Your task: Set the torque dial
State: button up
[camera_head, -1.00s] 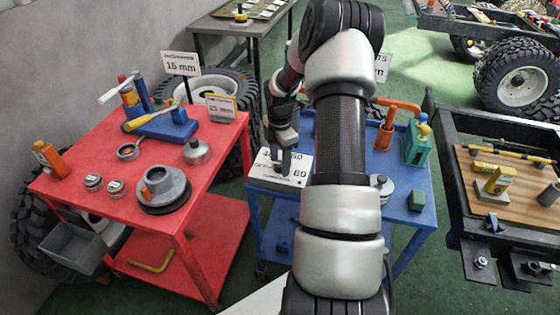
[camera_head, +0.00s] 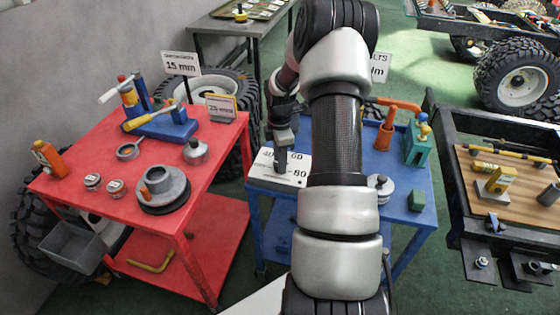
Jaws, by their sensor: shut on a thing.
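The torque dial box (camera_head: 262,178) is a white-topped block on the blue cart, with the numbers 40, 60 and 80 readable on its top. My gripper (camera_head: 281,168) points down onto the middle of the box. It is shut on the dial's knob, which its fingers mostly hide. The dial's pointer and exact setting cannot be made out. My arm hides the area right of the box.
The blue cart (camera_head: 405,210) also bears an orange tool in a cup (camera_head: 385,135), a teal block (camera_head: 417,147) and stacked grey discs (camera_head: 380,188). The red cart (camera_head: 85,150) at left holds several parts. A dark-framed bench (camera_head: 447,150) stands at right.

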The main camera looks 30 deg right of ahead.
jog(key=m, duration=0.4)
jog(key=shift+m+b, duration=0.3)
jog(key=shift+b, duration=0.05)
jog(key=m, duration=0.3)
jog(key=shift+m+b, duration=0.3)
jog(key=shift+m, duration=0.1)
jog(key=m, duration=0.4)
jog(key=shift+b, duration=0.3)
jog(key=m, duration=0.8)
jog(key=shift+m, duration=0.3)
jog(key=m, duration=0.3)
jog(key=shift+m, duration=0.3)
jog(key=m, duration=0.4)
jog(key=shift+m+p, duration=0.5)
jog(key=shift+m, duration=1.7)
